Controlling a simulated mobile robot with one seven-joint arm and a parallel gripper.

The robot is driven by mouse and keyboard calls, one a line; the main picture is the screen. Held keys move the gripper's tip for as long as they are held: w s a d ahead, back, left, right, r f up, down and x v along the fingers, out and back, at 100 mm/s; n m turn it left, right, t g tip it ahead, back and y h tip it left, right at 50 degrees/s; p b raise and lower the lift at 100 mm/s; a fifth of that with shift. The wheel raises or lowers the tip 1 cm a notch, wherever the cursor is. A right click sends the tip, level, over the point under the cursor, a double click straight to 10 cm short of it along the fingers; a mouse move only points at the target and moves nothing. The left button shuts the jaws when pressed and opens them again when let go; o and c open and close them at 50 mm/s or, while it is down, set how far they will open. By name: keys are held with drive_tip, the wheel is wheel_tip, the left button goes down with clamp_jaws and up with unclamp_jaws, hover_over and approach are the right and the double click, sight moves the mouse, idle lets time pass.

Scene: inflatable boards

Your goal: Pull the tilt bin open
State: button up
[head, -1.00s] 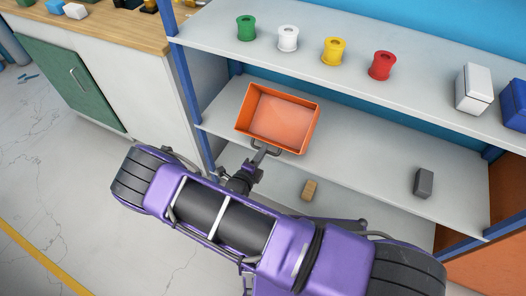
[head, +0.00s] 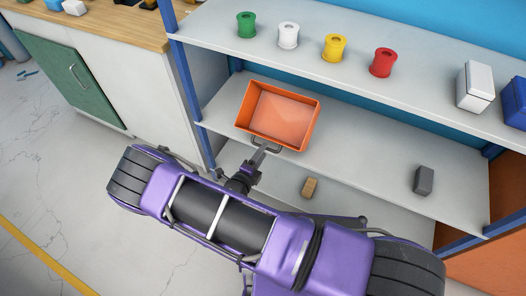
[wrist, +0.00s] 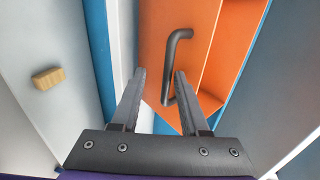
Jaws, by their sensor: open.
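The orange tilt bin (head: 283,114) sits on the middle shelf in the head view, its open top showing an empty inside. Its dark bar handle (head: 266,146) is on the side towards me. My gripper (head: 257,159) is at that handle, just on the near side of it. In the wrist view the bin's orange front (wrist: 200,28) fills the upper middle. There the handle (wrist: 173,60) appears between and beyond my open fingertips (wrist: 160,73), its lower end close to the right finger. I cannot tell whether a finger touches it.
The upper shelf (head: 215,50) holds several coloured spools, a white box (head: 474,88) and a blue box (head: 515,104). A grey block (head: 424,180) stands right of the bin. A tan block (head: 310,187) lies lower down. A blue post (head: 185,90) stands left of the bin.

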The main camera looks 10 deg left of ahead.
drive_tip(key=p+v, duration=0.1)
drive_tip(key=v, duration=1.5)
drive_tip(key=shift+s, duration=0.1)
